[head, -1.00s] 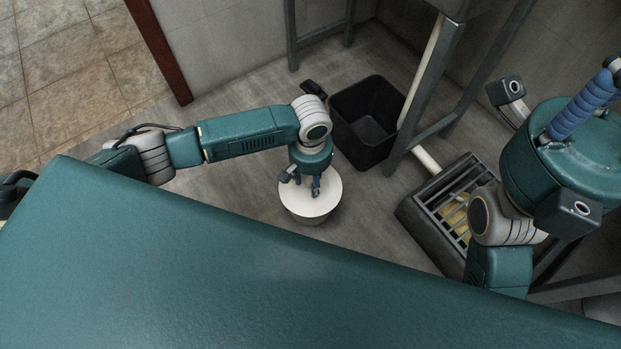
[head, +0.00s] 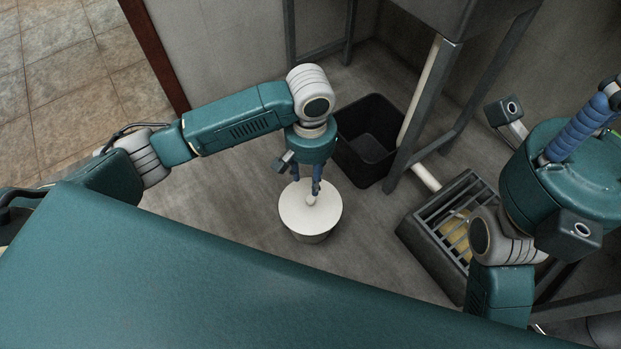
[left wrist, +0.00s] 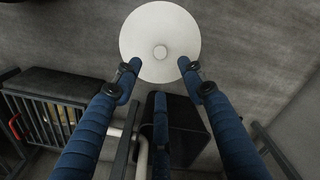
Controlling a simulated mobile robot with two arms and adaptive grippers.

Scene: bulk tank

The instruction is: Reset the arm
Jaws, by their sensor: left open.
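My left gripper (head: 306,190) hangs pointing down above a white round lidded tub (head: 310,226) on the floor. The tub's lid has a small knob in the middle. The gripper is open and apart from the lid. My right arm shows at the right of the head view with blue finger parts (head: 578,130) at the top edge; its fingertips are not clear.
A black open bin (head: 370,145) stands behind the tub. A dark grated floor box (head: 450,245) with something yellowish inside lies to the right. A metal stand (head: 425,100) with a white pipe rises between them. Bare floor lies left of the tub.

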